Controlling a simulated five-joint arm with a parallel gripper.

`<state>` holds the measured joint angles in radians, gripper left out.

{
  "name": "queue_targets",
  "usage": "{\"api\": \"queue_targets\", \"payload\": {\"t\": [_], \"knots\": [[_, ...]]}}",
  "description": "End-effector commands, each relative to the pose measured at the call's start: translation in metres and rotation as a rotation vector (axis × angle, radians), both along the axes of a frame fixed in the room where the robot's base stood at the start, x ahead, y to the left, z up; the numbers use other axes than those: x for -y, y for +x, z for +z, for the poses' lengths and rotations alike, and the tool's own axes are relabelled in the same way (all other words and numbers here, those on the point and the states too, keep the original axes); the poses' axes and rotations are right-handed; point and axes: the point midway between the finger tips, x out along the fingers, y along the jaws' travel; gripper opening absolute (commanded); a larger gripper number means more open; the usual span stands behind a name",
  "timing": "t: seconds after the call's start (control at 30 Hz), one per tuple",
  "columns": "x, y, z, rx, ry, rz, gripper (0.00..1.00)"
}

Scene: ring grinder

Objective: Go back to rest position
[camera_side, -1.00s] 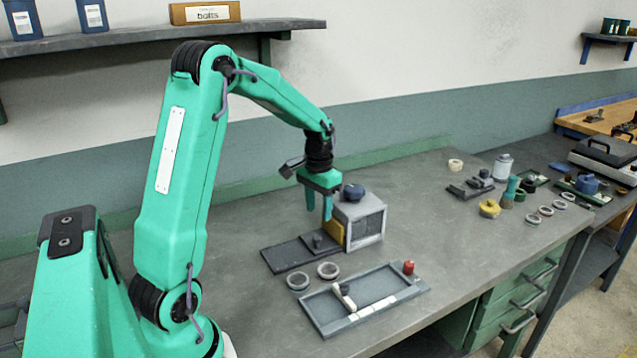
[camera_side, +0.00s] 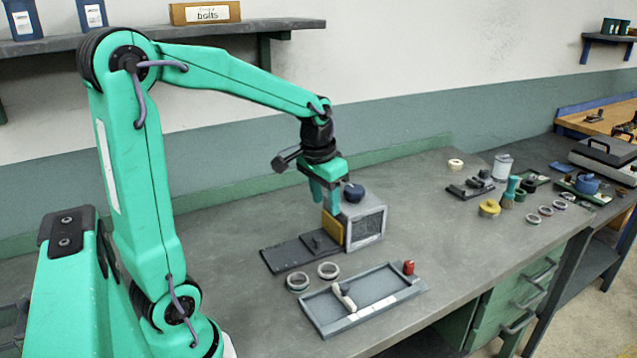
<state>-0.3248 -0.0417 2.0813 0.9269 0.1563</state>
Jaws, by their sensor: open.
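My gripper (camera_side: 326,202) hangs with its fingers down, open and empty, at the left of the ring grinder (camera_side: 364,220). The grinder is a grey box with a dark mesh front, a blue knob (camera_side: 354,193) on top and a yellow plate (camera_side: 333,229) on its left side. My right finger overlaps the grinder's left edge in this view; I cannot tell whether it touches. A dark base plate (camera_side: 287,255) with a small block lies left of the grinder. Two grey rings (camera_side: 298,281) (camera_side: 328,270) lie on the bench in front of it.
A grey tray (camera_side: 385,306) with a pale handle-like part and a red piece (camera_side: 408,268) lies at the front. A wall shelf (camera_side: 230,32) runs above. The bench behind the grinder is clear.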

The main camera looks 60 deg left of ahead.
Motion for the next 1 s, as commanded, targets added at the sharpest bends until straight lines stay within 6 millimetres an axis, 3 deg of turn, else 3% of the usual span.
{"api": "queue_targets", "payload": {"t": [0.2, 0.43, 0.8, 1.0], "knots": [[0.037, -0.026, 0.024, 0.078, 0.015, -0.044, 0.43], [0.069, -0.057, 0.039, 0.158, 0.02, -0.087, 0.43], [0.107, -0.106, 0.046, 0.28, 0.009, -0.152, 0.43], [0.115, -0.12, 0.045, 0.315, 0.003, -0.171, 0.43]]}}
